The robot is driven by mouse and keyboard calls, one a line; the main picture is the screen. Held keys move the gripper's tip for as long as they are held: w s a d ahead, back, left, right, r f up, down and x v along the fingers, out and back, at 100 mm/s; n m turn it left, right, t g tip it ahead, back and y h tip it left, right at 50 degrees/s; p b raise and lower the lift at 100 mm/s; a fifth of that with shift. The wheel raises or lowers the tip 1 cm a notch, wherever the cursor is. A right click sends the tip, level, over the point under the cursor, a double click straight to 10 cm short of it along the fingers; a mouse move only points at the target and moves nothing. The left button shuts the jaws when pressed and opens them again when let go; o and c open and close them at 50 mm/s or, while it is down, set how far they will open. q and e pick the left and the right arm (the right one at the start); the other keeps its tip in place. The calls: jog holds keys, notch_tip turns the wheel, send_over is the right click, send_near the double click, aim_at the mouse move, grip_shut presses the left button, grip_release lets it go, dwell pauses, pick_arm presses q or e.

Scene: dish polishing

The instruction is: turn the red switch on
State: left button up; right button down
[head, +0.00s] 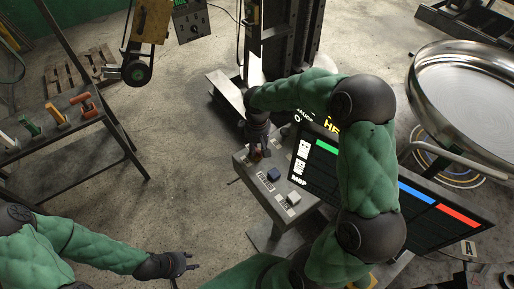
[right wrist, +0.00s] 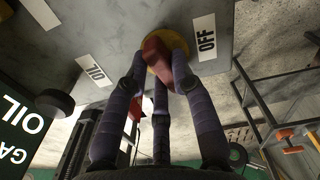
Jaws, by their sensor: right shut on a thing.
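The red switch (right wrist: 157,50) sits on a round yellow base on the grey panel in the right wrist view, beside a label reading OFF (right wrist: 205,38). My right gripper (right wrist: 160,75) has its purple-grey fingers closed around the red handle. In the head view the right gripper (head: 258,146) reaches down to the far left corner of the grey control panel (head: 243,167), where a bit of the red switch (head: 258,155) shows under the fingers. My left gripper (head: 184,266) is open and empty above the floor at the lower left.
A large metal dish (head: 468,85) is at the far right. A tool table (head: 70,100) stands left, with bare floor between.

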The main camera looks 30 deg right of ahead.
aim_at(257, 149)
jog(key=shift+m, duration=1.6)
jog(key=c, duration=1)
grip_release()
jog(key=shift+c, duration=0.2)
jog(key=shift+r, duration=0.15)
notch_tip(257, 149, up, 12)
jog(key=shift+f, duration=0.2)
